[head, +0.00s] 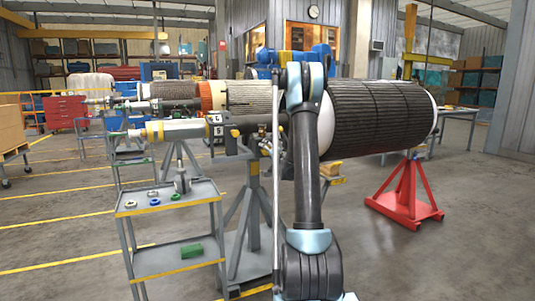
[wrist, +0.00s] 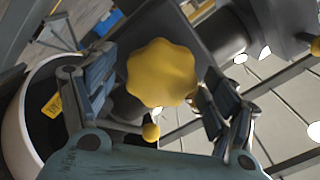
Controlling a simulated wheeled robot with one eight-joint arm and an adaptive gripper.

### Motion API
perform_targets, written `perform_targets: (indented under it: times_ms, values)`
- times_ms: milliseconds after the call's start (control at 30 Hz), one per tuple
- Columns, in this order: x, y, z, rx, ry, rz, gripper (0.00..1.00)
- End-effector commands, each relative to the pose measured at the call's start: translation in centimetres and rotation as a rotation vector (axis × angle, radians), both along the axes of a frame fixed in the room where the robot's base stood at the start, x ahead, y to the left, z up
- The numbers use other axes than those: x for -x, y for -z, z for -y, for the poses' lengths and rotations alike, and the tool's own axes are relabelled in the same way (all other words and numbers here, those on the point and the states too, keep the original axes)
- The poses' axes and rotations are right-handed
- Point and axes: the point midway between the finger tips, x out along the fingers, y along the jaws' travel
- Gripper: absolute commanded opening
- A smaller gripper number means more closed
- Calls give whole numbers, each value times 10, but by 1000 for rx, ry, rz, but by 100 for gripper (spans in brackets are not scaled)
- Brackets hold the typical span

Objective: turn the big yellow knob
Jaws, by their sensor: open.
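The big yellow knob (wrist: 161,72) has a lobed, star-like rim and shows near the middle of the wrist view. My gripper (wrist: 157,76) is open, with one dark finger to the left of the knob and the other to the right. The knob appears between the fingers; I cannot tell how far ahead of them it is, and no clear contact shows. In the head view my arm hides my gripper, and I cannot pick out the big knob with certainty among the small yellow parts by the stand.
A small yellow ball knob (wrist: 151,132) shows below the big knob. A long dark rotor (head: 375,118) rests on a grey stand (head: 253,215) and a red stand (head: 405,190). A grey cart (head: 165,207) with rings stands left.

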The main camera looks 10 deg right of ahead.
Motion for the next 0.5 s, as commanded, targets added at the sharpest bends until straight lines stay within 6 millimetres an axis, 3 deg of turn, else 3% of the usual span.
perform_targets:
  times_ms: [433,500]
  values:
    - [-9,0,-3,0,0,0,79]
    - [-9,0,-3,0,0,0,63]
